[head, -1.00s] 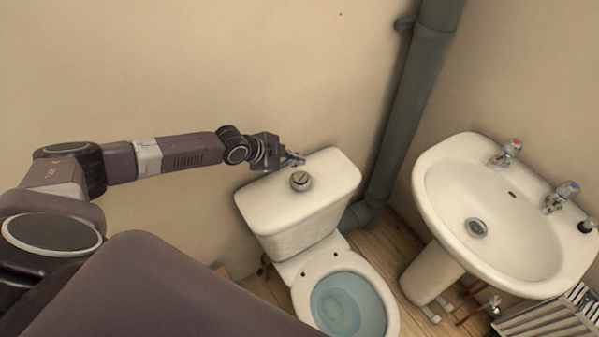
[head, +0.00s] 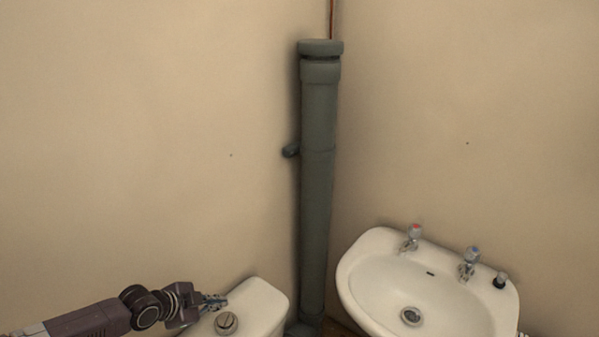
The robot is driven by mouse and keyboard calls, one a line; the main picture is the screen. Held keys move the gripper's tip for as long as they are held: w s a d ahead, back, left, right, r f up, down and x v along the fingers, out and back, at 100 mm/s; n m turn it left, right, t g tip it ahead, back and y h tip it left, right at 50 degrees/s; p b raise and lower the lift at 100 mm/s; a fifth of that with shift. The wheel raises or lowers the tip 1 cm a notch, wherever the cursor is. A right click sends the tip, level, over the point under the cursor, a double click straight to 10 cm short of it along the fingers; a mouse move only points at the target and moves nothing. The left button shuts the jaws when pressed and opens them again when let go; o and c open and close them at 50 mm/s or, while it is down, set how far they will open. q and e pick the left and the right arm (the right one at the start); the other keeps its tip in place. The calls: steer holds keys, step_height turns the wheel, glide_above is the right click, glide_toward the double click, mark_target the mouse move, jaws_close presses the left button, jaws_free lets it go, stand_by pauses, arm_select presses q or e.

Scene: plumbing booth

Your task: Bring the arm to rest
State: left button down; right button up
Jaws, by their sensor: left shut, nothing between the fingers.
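My left arm comes in from the lower left of the head view. Its gripper (head: 219,301) is shut and empty, and it appears over or beside the back of the white toilet cistern (head: 262,299). Whether the fingertips touch the cistern lid cannot be told. The round flush button (head: 227,322) on the lid is just in front of the fingers, apart from them in the picture. My right gripper is not in view.
A grey soil pipe (head: 318,190) stands in the corner behind the cistern. To the right is a white washbasin (head: 365,265) with a red-marked tap (head: 411,238) and a blue-marked tap (head: 469,262). The walls above are bare.

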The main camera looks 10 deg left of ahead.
arm_select(q)
steer(key=shift+g+h, duration=0.5)
steer(key=s+d, duration=0.1)
steer(key=d, duration=0.1)
steer(key=s+d+f, duration=0.1)
steer(key=d, duration=0.2)
steer(key=s+d+f, duration=0.1)
steer(key=s+d, duration=0.1)
steer(key=shift+d+f, duration=0.15)
steer(key=shift+f, duration=0.05)
steer(key=s+d+r+n+g, duration=0.1)
steer(key=s+d+n+g, duration=0.15)
steer(key=s+d, duration=1.35)
steer(key=s+a+r+n+g+y, duration=0.15)
steer(key=s+a+n+y, duration=0.35)
steer(key=s+a+n, duration=0.7)
steer(key=s+a+f+m+b, duration=0.1)
steer(key=s+f, duration=0.1)
steer(key=f, duration=1.3)
steer(key=s+a+f+m+b, duration=0.1)
steer(key=s+f+m, duration=0.1)
steer(key=f, duration=1.3)
steer(key=s+a+f+g+b, duration=0.2)
steer(key=s+a+f, duration=0.1)
steer(key=s+f, duration=1.3)
steer(key=shift+f, duration=0.2)
steer(key=shift+s, duration=0.1)
